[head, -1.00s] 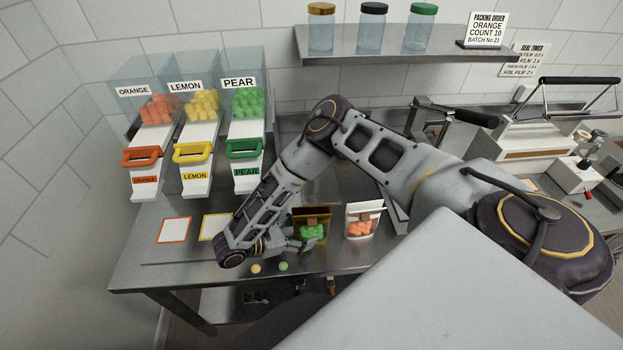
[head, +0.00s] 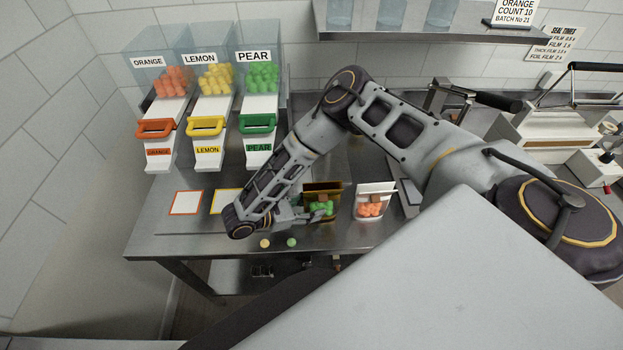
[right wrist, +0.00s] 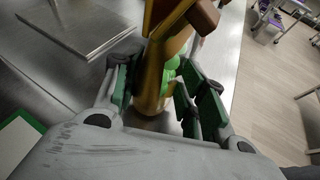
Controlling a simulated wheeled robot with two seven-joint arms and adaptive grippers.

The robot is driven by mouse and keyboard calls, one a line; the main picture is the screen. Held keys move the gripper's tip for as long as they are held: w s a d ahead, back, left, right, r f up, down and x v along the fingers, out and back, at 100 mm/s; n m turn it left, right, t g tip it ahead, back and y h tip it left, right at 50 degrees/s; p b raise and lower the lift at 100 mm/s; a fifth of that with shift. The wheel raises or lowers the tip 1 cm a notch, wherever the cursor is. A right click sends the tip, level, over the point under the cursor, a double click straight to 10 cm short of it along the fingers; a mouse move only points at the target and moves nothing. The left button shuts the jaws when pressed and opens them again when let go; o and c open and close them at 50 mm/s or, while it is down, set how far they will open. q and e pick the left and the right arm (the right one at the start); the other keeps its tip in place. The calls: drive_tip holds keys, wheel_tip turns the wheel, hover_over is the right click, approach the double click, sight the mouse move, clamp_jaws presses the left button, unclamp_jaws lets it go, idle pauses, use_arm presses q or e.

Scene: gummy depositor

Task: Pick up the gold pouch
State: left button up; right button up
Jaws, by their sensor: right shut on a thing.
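The gold pouch (head: 335,188) stands upright on the steel table, with green gummies showing in its front and a brown piece at its top. My right gripper (head: 312,214) reaches it from the left, low on its body. In the right wrist view, the gold pouch (right wrist: 153,88) is between the green-padded fingers of my right gripper (right wrist: 155,85), which are shut on it. The pouch's base is partly hidden by the gripper. I cannot tell whether it is clear of the table. My left gripper is not in view.
A white pouch (head: 375,190) with orange gummies stands just right of the gold one. A yellow gummy (head: 265,243) and a green gummy (head: 292,242) lie near the front edge. Orange-edged (head: 186,202) and yellow-edged cards lie left. Dispensers (head: 208,130) stand behind.

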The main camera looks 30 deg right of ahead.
sight(321, 189)
drive_tip(key=shift+r, duration=4.4)
drive_tip(key=shift+s, duration=0.1)
